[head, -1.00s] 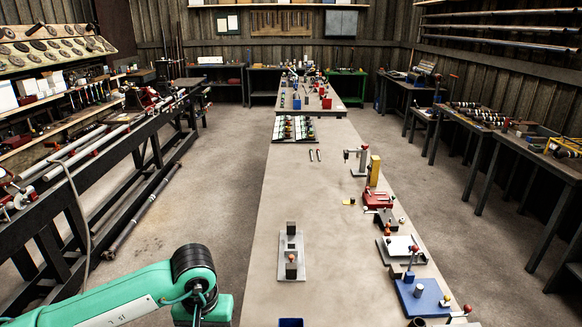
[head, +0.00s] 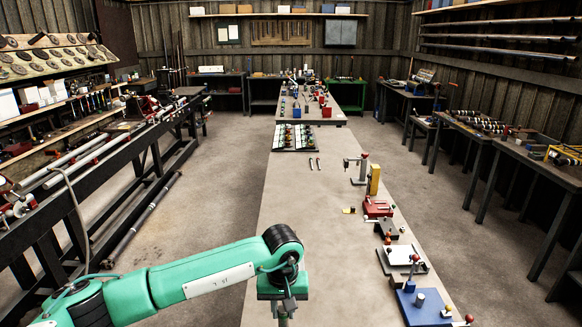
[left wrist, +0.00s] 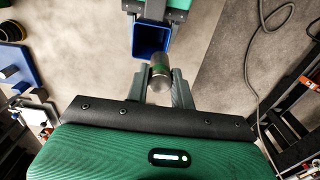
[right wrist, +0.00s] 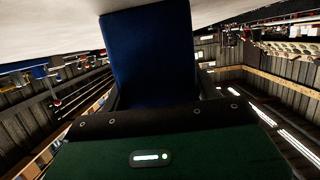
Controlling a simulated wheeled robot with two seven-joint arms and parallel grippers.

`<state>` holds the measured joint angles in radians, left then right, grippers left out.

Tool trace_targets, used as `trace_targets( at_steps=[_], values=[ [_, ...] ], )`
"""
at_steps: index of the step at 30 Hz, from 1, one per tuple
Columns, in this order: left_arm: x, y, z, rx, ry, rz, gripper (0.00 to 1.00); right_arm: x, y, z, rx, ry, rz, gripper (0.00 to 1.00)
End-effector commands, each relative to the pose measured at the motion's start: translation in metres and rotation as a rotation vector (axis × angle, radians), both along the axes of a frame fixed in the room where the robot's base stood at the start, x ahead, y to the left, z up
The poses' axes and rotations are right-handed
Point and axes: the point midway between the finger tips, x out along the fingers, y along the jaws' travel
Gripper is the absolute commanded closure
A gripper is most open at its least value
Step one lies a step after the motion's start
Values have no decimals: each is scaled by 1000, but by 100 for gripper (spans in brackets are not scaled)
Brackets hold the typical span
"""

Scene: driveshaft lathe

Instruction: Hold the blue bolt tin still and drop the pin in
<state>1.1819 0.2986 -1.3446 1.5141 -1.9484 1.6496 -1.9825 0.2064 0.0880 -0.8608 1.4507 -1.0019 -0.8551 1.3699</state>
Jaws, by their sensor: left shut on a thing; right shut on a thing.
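My left gripper (left wrist: 160,78) is shut on the pin (left wrist: 160,68), a short metal cylinder with a green band. The blue bolt tin (left wrist: 151,42) lies just beyond the pin in the left wrist view, its open mouth showing. The pin's far end overlaps the tin's near rim in that view; I cannot tell its height above the tin. My right gripper (right wrist: 160,90) is shut on the tin, whose blue wall fills the middle of the right wrist view (right wrist: 150,55). In the head view my left gripper points down at the bottom, and the tin is not visible.
The long bench (head: 330,250) is clear in its middle. Along its right edge stand a blue fixture (head: 424,308), a white plate fixture (head: 402,256) and a red vise (head: 378,207).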

Motion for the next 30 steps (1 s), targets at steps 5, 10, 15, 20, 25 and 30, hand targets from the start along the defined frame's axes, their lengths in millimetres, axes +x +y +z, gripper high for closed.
trace_targets(
  at_steps=[5,10,15,20,25,30],
  values=[
    [0,0,-20,-1,1,1,100,-3,-2,-7,-5,11,-2,66],
    [0,0,-29,-1,0,1,100,-3,-2,-7,-5,11,-2,66],
    [0,0,-31,-1,0,0,100,-3,-2,-7,-5,11,-2,66],
    [0,0,-31,-1,0,0,70,-3,-2,-7,-5,11,-2,66],
    [0,0,-31,-1,0,0,51,-3,-2,-7,-5,11,-2,66],
    [0,0,-31,0,0,0,51,-3,-2,-7,-5,11,-2,66]
  ],
)
